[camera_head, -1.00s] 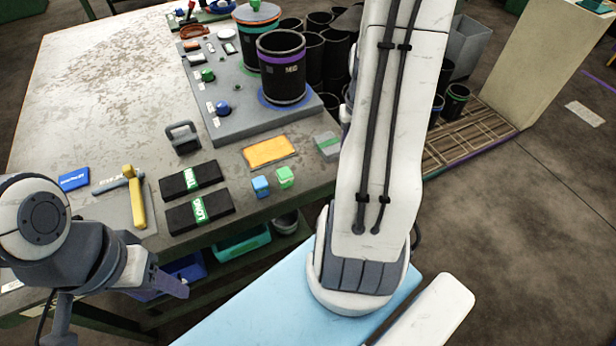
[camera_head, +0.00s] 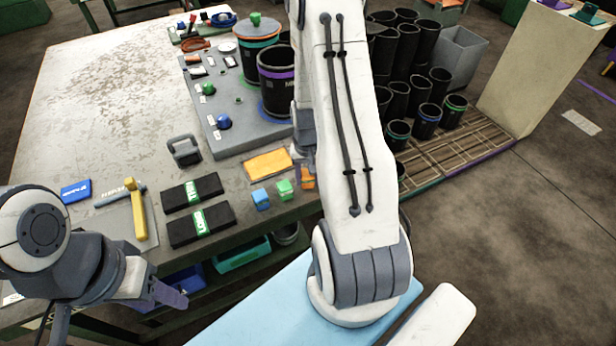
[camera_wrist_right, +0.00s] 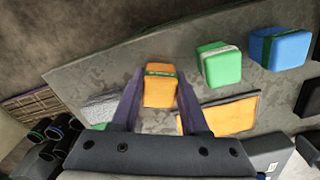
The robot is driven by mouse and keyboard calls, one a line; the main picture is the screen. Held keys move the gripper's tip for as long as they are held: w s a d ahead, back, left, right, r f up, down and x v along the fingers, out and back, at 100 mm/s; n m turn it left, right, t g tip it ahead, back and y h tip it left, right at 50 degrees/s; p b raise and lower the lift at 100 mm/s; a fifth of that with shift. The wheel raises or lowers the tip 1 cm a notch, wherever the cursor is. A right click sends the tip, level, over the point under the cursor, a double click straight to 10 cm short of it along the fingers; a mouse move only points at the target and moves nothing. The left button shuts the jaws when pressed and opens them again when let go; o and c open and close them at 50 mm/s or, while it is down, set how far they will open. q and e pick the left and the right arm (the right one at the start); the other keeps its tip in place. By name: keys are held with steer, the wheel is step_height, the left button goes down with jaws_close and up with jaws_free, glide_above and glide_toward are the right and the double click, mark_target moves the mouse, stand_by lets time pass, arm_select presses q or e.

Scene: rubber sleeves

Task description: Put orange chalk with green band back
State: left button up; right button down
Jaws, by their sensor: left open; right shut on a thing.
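The orange chalk with green band (camera_wrist_right: 160,92) is between the fingers of my right gripper (camera_wrist_right: 160,98) in the right wrist view, which is shut on it. In the head view, a bit of orange chalk (camera_head: 308,182) shows under my right gripper (camera_head: 304,165), near the table's front edge; the rest is hidden by the gripper and arm. I cannot tell its height above the table. An orange pad (camera_head: 268,163) lies to its left; it also shows in the right wrist view (camera_wrist_right: 232,114). My left gripper (camera_head: 172,296) is open and empty, at the front left.
A green block (camera_head: 284,189) and a blue block (camera_head: 261,199) stand left of the chalk. Two black erasers (camera_head: 192,193) lie further left. A grey raised board (camera_head: 235,140) with black cylinders (camera_head: 277,80) is behind. Black tubes stand on a slatted pallet (camera_head: 450,145) at right.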

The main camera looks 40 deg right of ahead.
steer(key=shift+f, duration=0.25)
steer(key=shift+f, duration=0.2)
steer(key=shift+c, duration=2.1)
jaws_free()
steer(key=shift+r, duration=0.1)
